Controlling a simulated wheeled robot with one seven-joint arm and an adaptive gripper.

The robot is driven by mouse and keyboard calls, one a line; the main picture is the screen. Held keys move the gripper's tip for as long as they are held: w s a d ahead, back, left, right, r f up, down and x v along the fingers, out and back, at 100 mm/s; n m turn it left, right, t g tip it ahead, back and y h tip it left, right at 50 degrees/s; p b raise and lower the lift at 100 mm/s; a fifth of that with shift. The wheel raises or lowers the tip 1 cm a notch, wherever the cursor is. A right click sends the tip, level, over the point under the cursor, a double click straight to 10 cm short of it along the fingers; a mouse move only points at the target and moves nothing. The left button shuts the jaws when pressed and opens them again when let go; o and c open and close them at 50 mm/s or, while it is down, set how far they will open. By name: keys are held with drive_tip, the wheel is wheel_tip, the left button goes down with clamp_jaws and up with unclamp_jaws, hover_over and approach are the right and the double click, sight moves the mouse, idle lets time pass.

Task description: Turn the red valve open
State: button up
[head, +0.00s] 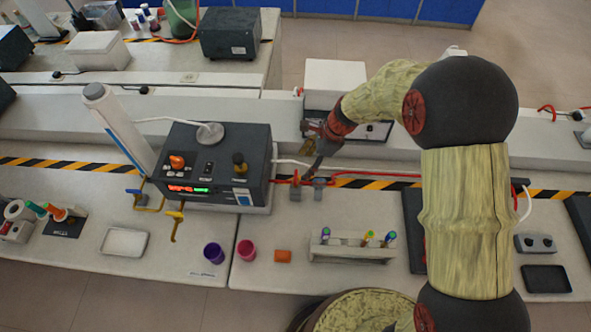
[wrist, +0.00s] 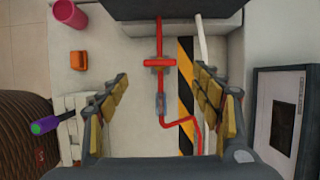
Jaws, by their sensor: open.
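The red valve (head: 295,182) sits on a thin red pipe on the bench, just right of the dark instrument box. In the wrist view its red handle (wrist: 160,63) lies across the pipe, over a grey body. My gripper (head: 308,152) is above and behind the valve in the head view, tilted down. In the wrist view my gripper (wrist: 160,76) has its two padded fingers wide apart, one on each side of the valve's line. Nothing is between the pads, and I see no contact with the handle.
The dark instrument box (head: 215,165) stands close left of the valve. A yellow valve (head: 177,216) and a blue-handled one (head: 135,192) are farther left.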

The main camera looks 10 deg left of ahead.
sight(296, 176)
drive_tip(key=shift+b+x, duration=0.35)
drive_tip(key=shift+x, duration=3.6)
drive_tip(key=c, duration=0.3)
drive_tip(key=c, duration=0.7)
drive_tip(key=shift+c, duration=0.8)
